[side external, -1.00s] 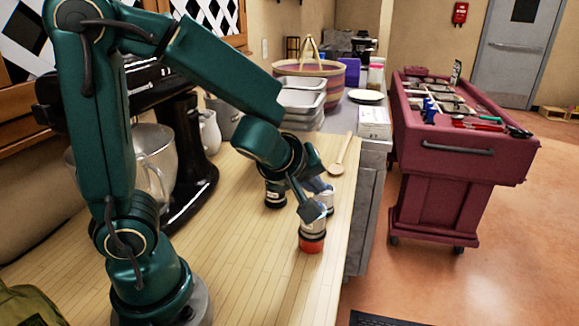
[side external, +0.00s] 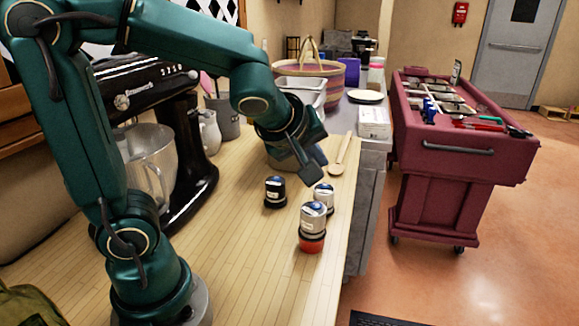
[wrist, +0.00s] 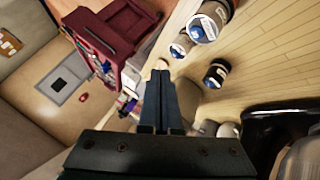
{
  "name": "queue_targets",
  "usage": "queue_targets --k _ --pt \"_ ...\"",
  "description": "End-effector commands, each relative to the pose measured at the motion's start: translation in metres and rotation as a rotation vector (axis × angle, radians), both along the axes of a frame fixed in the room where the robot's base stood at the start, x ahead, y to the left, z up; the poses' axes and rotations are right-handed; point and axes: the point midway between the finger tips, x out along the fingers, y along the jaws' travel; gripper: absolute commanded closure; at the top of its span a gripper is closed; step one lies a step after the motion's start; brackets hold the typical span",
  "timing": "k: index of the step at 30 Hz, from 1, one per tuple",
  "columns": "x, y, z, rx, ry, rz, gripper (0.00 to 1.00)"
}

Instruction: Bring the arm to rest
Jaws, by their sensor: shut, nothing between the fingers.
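My gripper (side external: 312,168) is shut and empty, raised above the wooden counter (side external: 235,245) near the small jars. In the wrist view its fingers (wrist: 163,105) are together with nothing between them. A jar with a red-orange base (side external: 312,238) stands upright near the counter's right edge, with a silver jar with a blue-marked lid (side external: 313,214) on or directly behind it; I cannot tell which. Another small silver jar (side external: 324,193) stands just behind. A black jar (side external: 275,192) stands to their left. These jars also show in the upper right of the wrist view, including the black jar (wrist: 216,73).
A black stand mixer (side external: 165,115) with a metal bowl (side external: 148,160) is at the left. Metal trays (side external: 300,85), a striped basket (side external: 325,72) and a wooden spoon (side external: 340,155) lie beyond the gripper. A red tool cart (side external: 460,160) stands apart at right.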

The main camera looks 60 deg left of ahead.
Motion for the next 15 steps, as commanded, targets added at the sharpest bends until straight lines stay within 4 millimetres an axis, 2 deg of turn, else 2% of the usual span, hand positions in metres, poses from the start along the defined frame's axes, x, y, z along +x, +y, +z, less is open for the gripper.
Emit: queue_targets --k 7,11,15 --pt "0.0 0.0 0.0 0.0 -0.002 0.001 1.0" --pt "-0.003 0.002 0.012 -0.006 -0.042 0.011 1.0" --pt "-0.026 0.001 0.021 -0.024 -0.046 0.006 1.0"
